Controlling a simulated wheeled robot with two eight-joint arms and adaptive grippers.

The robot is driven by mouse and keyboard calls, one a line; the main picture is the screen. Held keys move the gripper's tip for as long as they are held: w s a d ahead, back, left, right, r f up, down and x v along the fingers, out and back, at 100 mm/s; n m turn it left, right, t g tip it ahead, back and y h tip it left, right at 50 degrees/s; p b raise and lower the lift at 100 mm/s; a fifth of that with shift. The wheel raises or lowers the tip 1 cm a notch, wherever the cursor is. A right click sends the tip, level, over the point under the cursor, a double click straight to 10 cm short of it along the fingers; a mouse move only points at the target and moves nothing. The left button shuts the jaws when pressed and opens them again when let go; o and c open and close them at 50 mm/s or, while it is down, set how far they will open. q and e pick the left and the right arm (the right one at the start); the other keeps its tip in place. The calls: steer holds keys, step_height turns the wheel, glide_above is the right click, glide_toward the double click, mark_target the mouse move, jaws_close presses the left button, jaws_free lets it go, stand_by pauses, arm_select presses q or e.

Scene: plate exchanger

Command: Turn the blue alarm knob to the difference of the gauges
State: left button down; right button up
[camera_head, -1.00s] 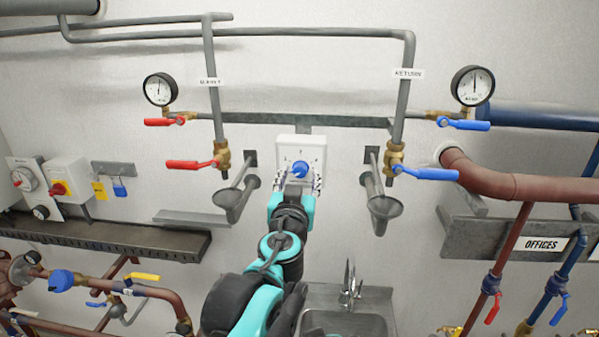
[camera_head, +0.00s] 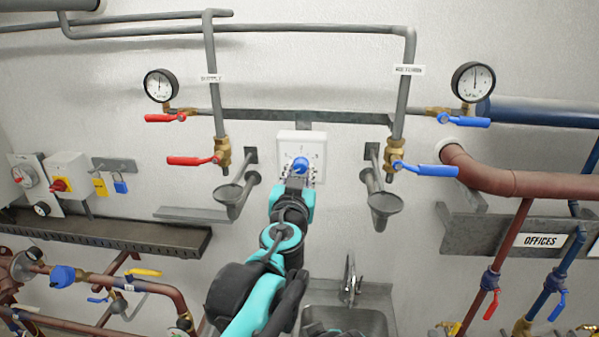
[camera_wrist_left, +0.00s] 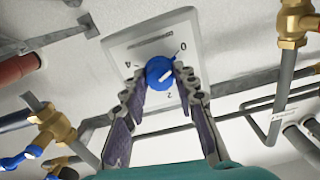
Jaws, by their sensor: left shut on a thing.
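The blue alarm knob (camera_head: 300,165) sits on a white square dial plate (camera_head: 316,142) on the wall. My left gripper (camera_head: 298,178) is shut on it from below. In the left wrist view the fingers (camera_wrist_left: 163,85) lie on both sides of the knob (camera_wrist_left: 159,72). The plate there shows 0, 2 and 4; the knob's white mark slants towards the side between 0 and 2. The left gauge (camera_head: 160,86) and right gauge (camera_head: 473,82) have needles close to upright; their figures are too small to read. My right gripper is not in view.
Funnels (camera_head: 229,195) and (camera_head: 385,204) flank the dial below. Red-handled (camera_head: 190,160) and blue-handled (camera_head: 430,170) valves sit on the grey pipes to either side. A sink (camera_head: 345,318) stands under my arm.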

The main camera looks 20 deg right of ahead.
arm_select(q)
steer(key=m, duration=0.5)
steer(key=shift+b, duration=0.4)
steer(key=m, duration=0.6)
steer(key=shift+b, duration=0.3)
steer(key=shift+m, duration=0.3)
steer(key=c, duration=1.2)
jaws_free()
steer(key=v, duration=1.2)
